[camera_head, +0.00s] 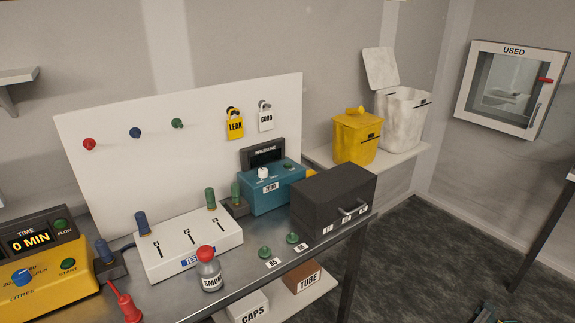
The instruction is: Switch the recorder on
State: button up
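No device in view is legibly labelled as a recorder. A teal instrument (273,192) with a dark display headed PRESSURE (263,155) stands on the bench against the white backboard. It has a white knob, a small green button on top and a white label in front. The display looks dark, with no reading that I can make out. A yellow unit (75,285) at the far left shows "0 MIN" and has a blue LITRES dial, a FLOW button and a green START button.
A dark grey box (330,200) with a front handle stands right of the teal instrument. Two green pieces (265,252) lie near the bench edge. Yellow (357,138) and white bins stand beyond.

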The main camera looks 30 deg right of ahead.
grip_shut()
dwell(1.2)
